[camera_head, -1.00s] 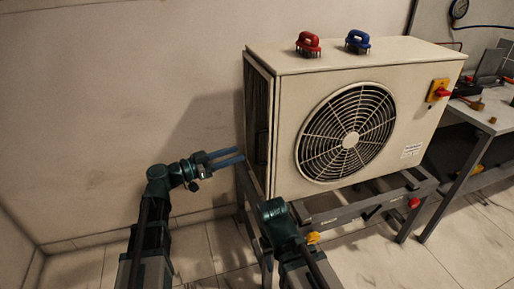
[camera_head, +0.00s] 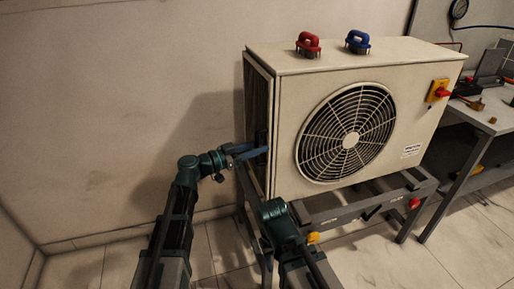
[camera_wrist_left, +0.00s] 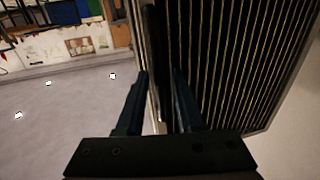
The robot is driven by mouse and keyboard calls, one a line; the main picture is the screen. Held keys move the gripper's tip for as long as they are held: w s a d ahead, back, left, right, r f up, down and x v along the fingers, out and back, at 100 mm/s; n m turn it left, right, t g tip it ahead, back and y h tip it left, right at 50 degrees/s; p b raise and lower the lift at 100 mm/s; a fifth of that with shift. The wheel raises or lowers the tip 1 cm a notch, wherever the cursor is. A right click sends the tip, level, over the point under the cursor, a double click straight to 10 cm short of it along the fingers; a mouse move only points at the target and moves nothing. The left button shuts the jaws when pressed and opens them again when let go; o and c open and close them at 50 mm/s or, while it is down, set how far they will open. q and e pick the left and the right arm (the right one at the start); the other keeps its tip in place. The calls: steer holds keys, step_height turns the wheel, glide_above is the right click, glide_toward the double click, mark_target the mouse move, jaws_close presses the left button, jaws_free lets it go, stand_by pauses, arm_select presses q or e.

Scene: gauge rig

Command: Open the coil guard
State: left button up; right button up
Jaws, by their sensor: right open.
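The coil guard (camera_wrist_left: 245,60) is a dark panel with vertical ribs on the left side of the beige fan unit (camera_head: 280,110). It fills the right of the left wrist view, and in the head view it shows only edge-on (camera_head: 257,95). A dark upright bar (camera_wrist_left: 153,50), seemingly its handle, stands along its edge. My left gripper (camera_head: 262,150) is at this bar. Its two fingers are apart, one on each side of the bar, with a gap visible. My right arm (camera_head: 278,222) is low in front of the unit; its fingers are hard to make out.
The unit rests on a grey metal stand (camera_head: 345,212). A workbench (camera_head: 488,120) with tools is at the right. The floor at left is clear.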

arm_select(q)
jaws_close()
stand_by(1.2)
